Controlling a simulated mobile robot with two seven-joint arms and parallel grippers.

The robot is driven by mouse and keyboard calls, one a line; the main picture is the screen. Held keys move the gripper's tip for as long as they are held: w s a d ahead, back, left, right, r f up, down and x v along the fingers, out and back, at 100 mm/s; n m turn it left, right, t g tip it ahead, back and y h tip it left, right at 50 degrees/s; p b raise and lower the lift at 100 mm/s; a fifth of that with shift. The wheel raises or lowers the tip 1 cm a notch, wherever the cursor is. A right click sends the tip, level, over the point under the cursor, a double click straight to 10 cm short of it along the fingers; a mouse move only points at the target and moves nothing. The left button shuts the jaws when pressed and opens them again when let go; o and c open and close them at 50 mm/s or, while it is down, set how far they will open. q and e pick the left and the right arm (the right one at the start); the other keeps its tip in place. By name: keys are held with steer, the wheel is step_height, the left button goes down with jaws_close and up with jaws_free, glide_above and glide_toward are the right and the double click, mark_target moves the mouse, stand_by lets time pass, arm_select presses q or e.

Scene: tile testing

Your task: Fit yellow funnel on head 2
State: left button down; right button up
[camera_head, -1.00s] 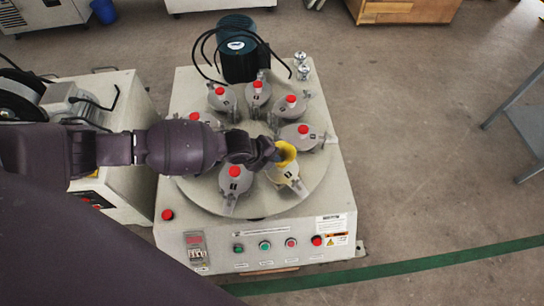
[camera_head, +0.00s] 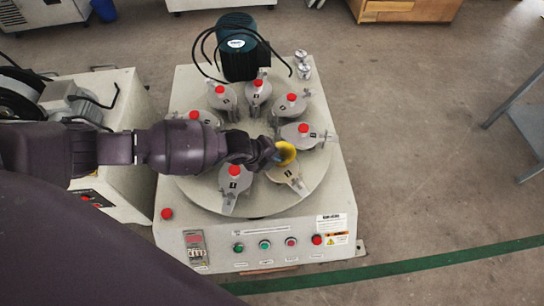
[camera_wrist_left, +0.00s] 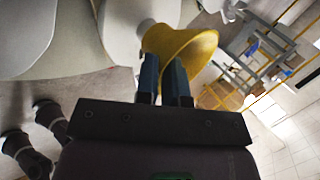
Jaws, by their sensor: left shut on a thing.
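The yellow funnel (camera_head: 285,152) is held at the tip of my left gripper (camera_head: 268,152), above the front right of the round turntable (camera_head: 262,206). It also shows in the left wrist view (camera_wrist_left: 182,48), where the blue fingers (camera_wrist_left: 164,80) are shut on it with its wide mouth tilted. A grey head without a red knob (camera_head: 285,174) lies just below the funnel in the head view. Whether they touch cannot be told. The other heads around the turntable carry red knobs, such as the one at the front (camera_head: 234,178). The head numbers are too small to read surely. My right gripper is not in view.
A dark motor (camera_head: 240,50) with looping cables stands at the machine's back. Two small metal fittings (camera_head: 302,66) sit at its back right corner. Buttons line the front panel (camera_head: 270,248). Another machine (camera_head: 125,150) stands at left, a grey table (camera_head: 525,120) at right.

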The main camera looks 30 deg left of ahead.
arm_select(q)
steer(key=c, duration=1.1)
jaws_free()
steer(key=shift+c, duration=0.2)
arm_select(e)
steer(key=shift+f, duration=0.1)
arm_select(q)
steer(key=p+v, duration=0.4)
steer(key=v, duration=0.6)
steer(key=shift+s+r, duration=0.25)
steer(key=shift+r, duration=0.1)
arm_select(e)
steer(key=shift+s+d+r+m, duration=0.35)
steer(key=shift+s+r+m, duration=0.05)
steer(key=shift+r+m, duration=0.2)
arm_select(q)
steer(key=shift+a, duration=0.1)
